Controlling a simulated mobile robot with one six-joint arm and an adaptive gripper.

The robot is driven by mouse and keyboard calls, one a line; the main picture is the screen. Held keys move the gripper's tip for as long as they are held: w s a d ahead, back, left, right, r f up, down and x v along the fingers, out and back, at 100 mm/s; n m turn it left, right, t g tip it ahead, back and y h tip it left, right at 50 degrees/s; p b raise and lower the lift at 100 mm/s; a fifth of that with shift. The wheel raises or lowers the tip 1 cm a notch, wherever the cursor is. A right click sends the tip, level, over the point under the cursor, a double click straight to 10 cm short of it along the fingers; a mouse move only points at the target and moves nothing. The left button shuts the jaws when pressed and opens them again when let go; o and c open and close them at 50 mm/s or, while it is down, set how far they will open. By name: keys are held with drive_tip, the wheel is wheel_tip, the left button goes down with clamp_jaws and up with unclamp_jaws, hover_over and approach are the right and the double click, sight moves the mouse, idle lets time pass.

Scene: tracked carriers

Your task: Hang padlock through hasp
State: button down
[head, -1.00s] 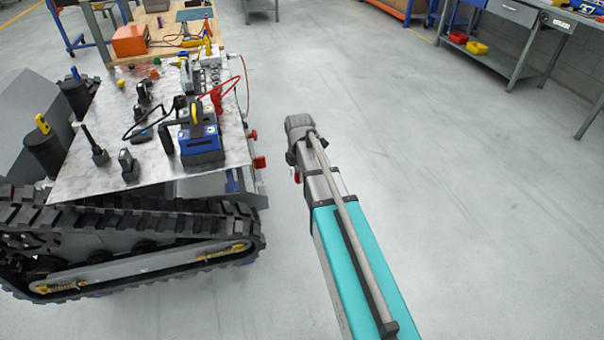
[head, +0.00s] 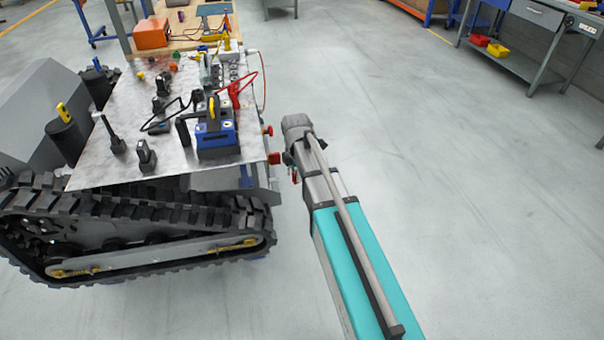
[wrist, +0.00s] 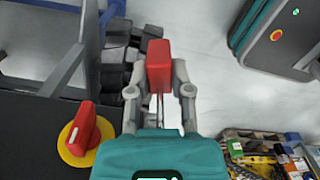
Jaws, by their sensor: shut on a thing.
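A red padlock (wrist: 159,66) is held between the fingertips of my gripper (wrist: 160,85) in the wrist view, with thin metal, apparently its shackle, showing below the body. The gripper is shut on it. In the head view my gripper (head: 291,160) is mostly hidden behind the arm, just right of the tracked carrier's side; a small bit of red shows there. A red rotary switch on a yellow disc (wrist: 80,140) sits on a dark panel left of the gripper in the wrist view, apart from the padlock. I cannot make out the hasp.
The tracked carrier (head: 85,225) fills the left of the head view, its top plate (head: 110,175) crowded with tools and a blue box (head: 217,140). Red fittings (head: 274,158) stick out of its right side. A wooden bench stands behind.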

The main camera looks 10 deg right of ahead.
drive_tip(key=shift+a, duration=1.75)
drive_tip(key=shift+f+b, duration=1.6)
idle(2.1)
drive_tip(key=shift+c, duration=2.3)
unclamp_jaws()
drive_tip(key=shift+r, duration=0.15)
drive_tip(key=d+r+p, duration=0.3)
drive_tip(key=d, duration=0.7)
